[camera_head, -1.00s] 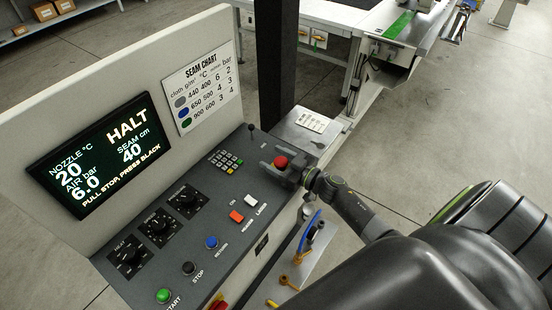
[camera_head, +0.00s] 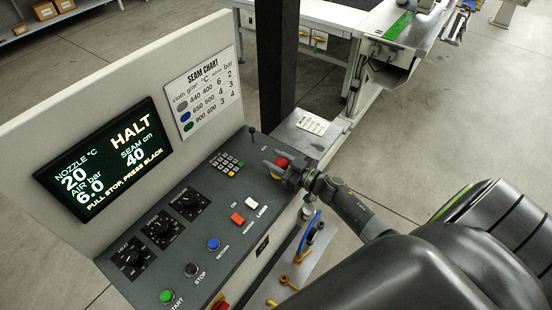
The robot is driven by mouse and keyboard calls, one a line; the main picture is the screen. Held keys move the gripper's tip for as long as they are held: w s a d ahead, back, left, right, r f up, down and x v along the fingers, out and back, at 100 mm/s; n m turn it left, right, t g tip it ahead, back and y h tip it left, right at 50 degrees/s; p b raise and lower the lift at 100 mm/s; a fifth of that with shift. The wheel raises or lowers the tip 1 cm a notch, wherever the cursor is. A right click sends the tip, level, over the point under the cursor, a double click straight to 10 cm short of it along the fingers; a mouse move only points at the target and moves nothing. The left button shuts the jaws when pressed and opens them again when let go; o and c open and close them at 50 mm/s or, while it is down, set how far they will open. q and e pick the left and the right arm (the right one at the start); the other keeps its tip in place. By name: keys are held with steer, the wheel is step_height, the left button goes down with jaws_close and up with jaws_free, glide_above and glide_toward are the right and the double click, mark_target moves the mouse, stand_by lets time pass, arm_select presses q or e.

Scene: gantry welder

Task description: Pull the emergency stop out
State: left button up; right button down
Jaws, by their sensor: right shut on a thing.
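The emergency stop is a red mushroom button (camera_head: 281,162) at the far right end of the sloped grey console (camera_head: 215,262). My right gripper (camera_head: 279,167) reaches in from the right and is shut on the red button, with one finger on each side of it. The gripper hides part of the button's base, so I cannot tell how far out it stands. The screen (camera_head: 103,160) reads HALT and "PULL STOP, PRESS BLACK". The black stop button (camera_head: 191,270) sits near the console's front edge. My left gripper is not in view.
A keypad (camera_head: 228,163) and a small black lever (camera_head: 253,133) stand close to the left of my right gripper. A dark post (camera_head: 276,65) rises behind it. Dials (camera_head: 160,230) and a green button (camera_head: 167,297) lie nearer. Tools (camera_head: 313,232) hang at the console's right side.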

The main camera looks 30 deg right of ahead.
steer(key=shift+w+r, duration=0.1)
steer(key=shift+r, duration=0.15)
steer(key=c, duration=0.9)
jaws_free()
steer(key=shift+o, duration=0.2)
steer(key=shift+s+d+f, duration=0.15)
steer(key=shift+s+d, duration=0.1)
steer(key=shift+s, duration=0.3)
steer(key=b+v, duration=0.5)
steer(key=v, duration=1.1)
steer(key=shift+s, duration=0.2)
